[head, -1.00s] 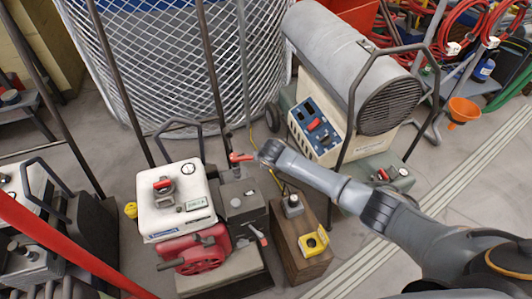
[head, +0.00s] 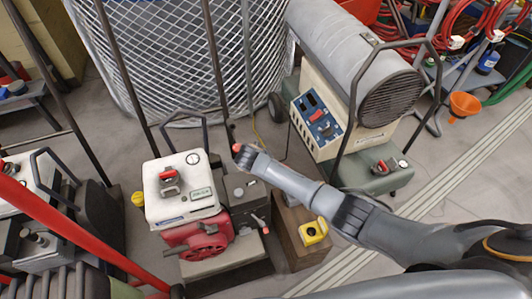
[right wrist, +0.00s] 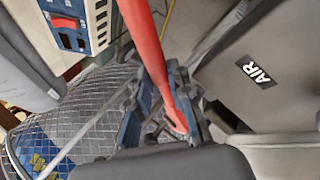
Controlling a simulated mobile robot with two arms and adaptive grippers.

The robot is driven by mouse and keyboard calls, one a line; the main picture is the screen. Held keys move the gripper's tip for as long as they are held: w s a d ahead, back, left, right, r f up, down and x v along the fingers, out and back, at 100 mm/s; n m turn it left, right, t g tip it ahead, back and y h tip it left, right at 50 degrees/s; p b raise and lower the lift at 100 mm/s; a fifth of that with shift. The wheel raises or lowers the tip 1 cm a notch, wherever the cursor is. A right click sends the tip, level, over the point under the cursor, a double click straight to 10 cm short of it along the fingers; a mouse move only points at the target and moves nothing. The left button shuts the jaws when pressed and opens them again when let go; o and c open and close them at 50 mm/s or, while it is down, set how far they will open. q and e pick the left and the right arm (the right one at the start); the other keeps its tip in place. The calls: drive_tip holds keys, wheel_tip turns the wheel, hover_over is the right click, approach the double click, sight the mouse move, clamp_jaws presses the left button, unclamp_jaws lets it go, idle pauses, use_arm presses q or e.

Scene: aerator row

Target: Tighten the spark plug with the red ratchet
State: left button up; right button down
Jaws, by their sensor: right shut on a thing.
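My right gripper (head: 242,154) reaches in from the right in the head view, over the back of the small white-and-red engine unit (head: 180,190). In the right wrist view my right gripper (right wrist: 178,105) is shut on the red ratchet (right wrist: 148,42), whose long red handle runs between the fingers. In the head view only a small red end of the ratchet (head: 236,148) shows beside the fingers. The grey block (head: 241,187) of the engine lies just below the gripper. I cannot make out the spark plug or whether the ratchet sits on it. My left gripper is not in view.
A brown box with a yellow-cornered item (head: 313,231) stands right of the engine. A large cylindrical heater (head: 355,65) stands behind right, and a mesh cage (head: 190,55) behind. A red bar (head: 70,240) crosses the lower left.

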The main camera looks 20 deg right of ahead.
drive_tip(key=shift+w+d, duration=0.1)
drive_tip(key=shift+d, duration=0.05)
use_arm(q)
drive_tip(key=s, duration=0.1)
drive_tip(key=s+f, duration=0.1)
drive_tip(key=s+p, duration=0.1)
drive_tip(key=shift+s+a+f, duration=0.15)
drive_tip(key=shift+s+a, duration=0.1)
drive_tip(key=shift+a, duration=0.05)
use_arm(e)
drive_tip(key=w+d+n+y, duration=0.1)
drive_tip(key=n, duration=0.1)
drive_tip(key=w+d+n+t+y, duration=0.1)
drive_tip(key=w+n, duration=0.1)
drive_tip(key=shift+w+d+n+y, duration=0.2)
drive_tip(key=shift+w+n+y, duration=0.05)
drive_tip(key=shift+n+y, duration=0.05)
drive_tip(key=shift+d, duration=0.1)
